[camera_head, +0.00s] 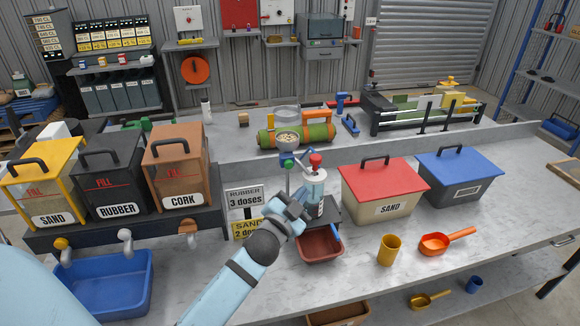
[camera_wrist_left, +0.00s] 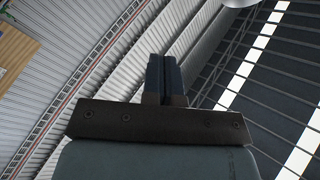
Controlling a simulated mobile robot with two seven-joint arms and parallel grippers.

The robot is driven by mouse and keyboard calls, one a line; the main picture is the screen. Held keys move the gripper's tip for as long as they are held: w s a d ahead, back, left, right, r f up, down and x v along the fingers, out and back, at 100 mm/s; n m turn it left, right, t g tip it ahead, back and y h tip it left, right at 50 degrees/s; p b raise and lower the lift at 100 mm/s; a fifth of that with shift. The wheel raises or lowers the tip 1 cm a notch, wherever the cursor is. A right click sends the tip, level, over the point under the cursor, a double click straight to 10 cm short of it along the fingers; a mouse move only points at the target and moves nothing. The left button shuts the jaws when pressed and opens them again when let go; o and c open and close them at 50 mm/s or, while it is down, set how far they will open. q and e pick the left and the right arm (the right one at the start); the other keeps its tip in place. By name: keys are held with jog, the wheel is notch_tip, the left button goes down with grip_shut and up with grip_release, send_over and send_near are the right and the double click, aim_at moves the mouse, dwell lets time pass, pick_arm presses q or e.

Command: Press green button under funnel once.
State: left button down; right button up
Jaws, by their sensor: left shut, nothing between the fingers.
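A small dispenser stands mid-counter, with a funnel (camera_head: 287,140) holding pale grains on top. Below the funnel is a small green round part (camera_head: 288,162), which looks like the button. A red knob (camera_head: 315,160) tops the pale cylinder to its right. My left gripper (camera_head: 301,196) is shut and empty, just in front of and below the dispenser's upper parts. Whether it touches anything is unclear. In the left wrist view its closed fingers (camera_wrist_left: 165,78) point up toward the roof; no button shows there. My right gripper is not in view.
A dark red tray (camera_head: 320,246) sits below the dispenser. The sand bin with red lid (camera_head: 384,188) and a yellow cup (camera_head: 389,250) stand to the right. Dose signs (camera_head: 245,197) stand left, near the cork bin (camera_head: 177,166). A green turf roll (camera_head: 296,134) lies behind.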

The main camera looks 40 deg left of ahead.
pick_arm(q)
jog(key=w+a, duration=0.5)
jog(key=a, duration=0.1)
jog(key=shift+w+a, duration=0.15)
jog(key=shift+w, duration=0.05)
dwell(2.0)
jog(key=shift+w+a, duration=0.3)
jog(key=shift+a, duration=0.05)
jog(key=shift+w+a, duration=0.35)
jog(key=shift+a, duration=0.05)
dwell(1.3)
jog(key=shift+s+d+p, duration=0.35)
jog(key=shift+s+d, duration=0.3)
jog(key=shift+d, duration=0.1)
jog(key=s+d, duration=0.3)
jog(key=shift+s+d, duration=0.1)
jog(key=shift+d, duration=0.3)
